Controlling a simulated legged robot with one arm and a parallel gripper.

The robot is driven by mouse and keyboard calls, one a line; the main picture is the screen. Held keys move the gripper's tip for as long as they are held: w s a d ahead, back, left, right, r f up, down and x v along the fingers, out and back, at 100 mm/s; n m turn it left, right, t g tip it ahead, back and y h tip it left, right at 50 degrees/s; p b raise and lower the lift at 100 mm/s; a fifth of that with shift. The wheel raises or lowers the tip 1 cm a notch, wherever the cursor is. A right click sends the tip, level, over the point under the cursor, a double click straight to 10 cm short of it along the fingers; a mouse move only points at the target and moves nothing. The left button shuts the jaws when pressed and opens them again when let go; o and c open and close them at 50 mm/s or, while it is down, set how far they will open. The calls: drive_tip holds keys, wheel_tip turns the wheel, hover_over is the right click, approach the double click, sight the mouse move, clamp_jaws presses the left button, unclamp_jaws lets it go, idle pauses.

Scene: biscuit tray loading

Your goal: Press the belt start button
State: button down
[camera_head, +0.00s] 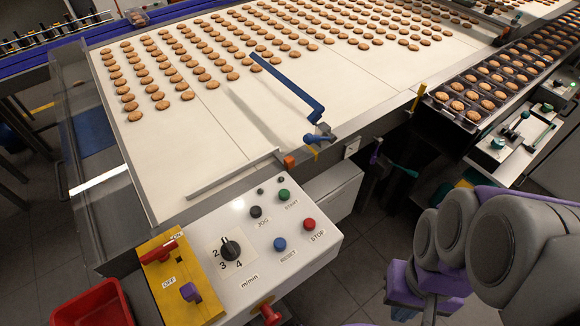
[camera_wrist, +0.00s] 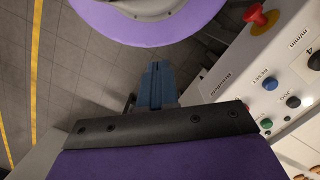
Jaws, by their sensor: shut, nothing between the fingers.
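The control panel (camera_head: 225,215) stands at the front of the belt. Its green START button (camera_head: 284,195) is at the upper right, above the red STOP button (camera_head: 309,224), with black JOG (camera_head: 255,212) and blue RESET (camera_head: 280,244) to their left. In the wrist view the green button (camera_wrist: 266,124) shows at the right, beside the dark gripper mount. My gripper (camera_wrist: 155,68) is shut and empty, apart from the panel and over the floor. In the head view my arm is at lower right; its fingertips are hard to make out there.
A rotary knob (camera_head: 231,248), a yellow switch box (camera_head: 170,280) and a red mushroom button (camera_head: 268,312) are on the panel; the mushroom also shows in the wrist view (camera_wrist: 262,18). Biscuits cover the far belt (camera_head: 240,130). A blue lever (camera_head: 290,85) crosses it. A red bin (camera_head: 95,305) stands lower left.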

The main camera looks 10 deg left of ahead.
drive_tip(key=w+d+r+n+h+p, duration=0.2)
drive_tip(key=w+r+n+h+p, duration=0.25)
drive_tip(key=w+n, duration=0.55)
drive_tip(key=w+a+r+n+t+h+p, duration=0.2)
drive_tip(key=w+a+n+p, duration=0.5)
drive_tip(key=w, duration=0.6)
drive_tip(key=w+a+f+n+t+p, duration=0.1)
drive_tip(key=a+f+n, duration=0.3)
drive_tip(key=a+n, duration=0.4)
drive_tip(key=w+a+f+n+t+h+p, duration=0.1)
drive_tip(key=w+a+f+n+t+p, duration=0.1)
drive_tip(key=a+n, duration=0.6)
drive_tip(key=a+f+t+p, duration=0.1)
drive_tip(key=a, duration=0.5)
drive_tip(key=shift+a+f+t+p, duration=0.2)
drive_tip(key=shift+f+t+p, duration=0.1)
drive_tip(key=shift+f+p, duration=0.1)
drive_tip(key=shift+w+a, duration=0.15)
